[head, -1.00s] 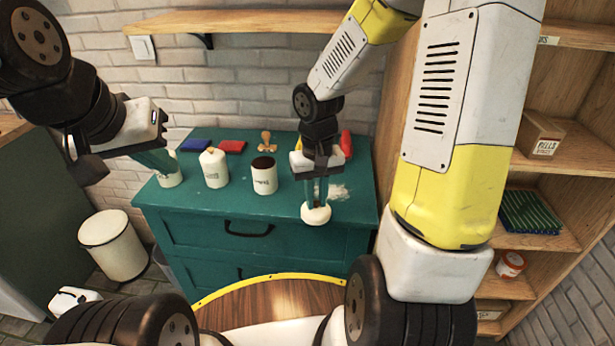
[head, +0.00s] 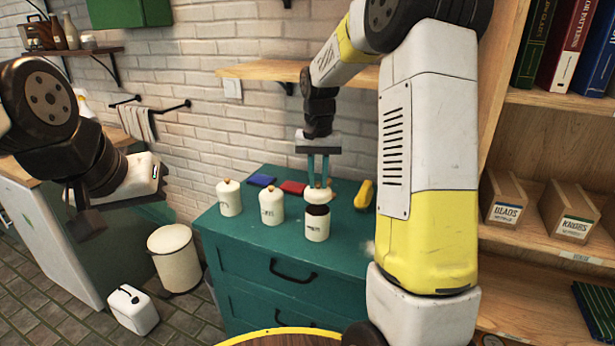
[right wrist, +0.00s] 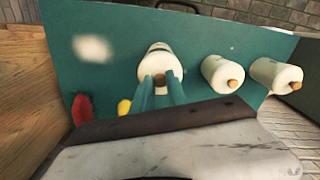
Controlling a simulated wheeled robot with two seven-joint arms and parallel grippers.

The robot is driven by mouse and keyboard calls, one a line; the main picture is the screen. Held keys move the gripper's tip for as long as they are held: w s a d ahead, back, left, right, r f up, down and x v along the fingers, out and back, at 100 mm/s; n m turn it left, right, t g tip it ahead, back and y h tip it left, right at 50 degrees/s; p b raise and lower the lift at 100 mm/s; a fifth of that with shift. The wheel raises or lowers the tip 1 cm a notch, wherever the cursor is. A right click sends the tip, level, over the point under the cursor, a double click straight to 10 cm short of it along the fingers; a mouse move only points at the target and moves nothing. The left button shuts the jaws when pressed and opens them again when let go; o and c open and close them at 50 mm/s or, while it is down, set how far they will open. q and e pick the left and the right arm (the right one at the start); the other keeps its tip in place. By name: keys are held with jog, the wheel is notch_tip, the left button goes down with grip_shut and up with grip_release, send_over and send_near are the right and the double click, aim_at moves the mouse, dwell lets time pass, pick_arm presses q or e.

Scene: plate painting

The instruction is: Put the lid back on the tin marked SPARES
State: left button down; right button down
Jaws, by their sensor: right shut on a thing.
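The open tin (head: 317,228) is white with a dark opening and stands rightmost of three tins on the teal cabinet; its label is too small to read. My right gripper (head: 318,187) is shut on the knob of a round white lid (head: 320,196). The lid hangs just above the open tin, and the dark opening shows below it. In the right wrist view the lid (right wrist: 153,62) hides most of that tin, with its knob between the teal fingers (right wrist: 161,88). My left gripper (head: 155,205) is off to the left, away from the tins; its jaws are unclear.
Two lidded white tins, one in the middle (head: 271,210) and one on the left (head: 229,202), stand beside the open one. Blue (head: 262,180) and red (head: 293,187) flat items lie behind. A yellow object (head: 364,195) lies to the right. The cabinet's front top (head: 260,236) is clear.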

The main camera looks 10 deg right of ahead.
jog(key=shift+f, duration=2.55)
jog(key=shift+f, duration=0.1)
dwell(0.4)
jog(key=c, duration=0.8)
grip_release()
jog(key=shift+o, duration=0.2)
jog(key=shift+r, duration=3.5)
grip_shut()
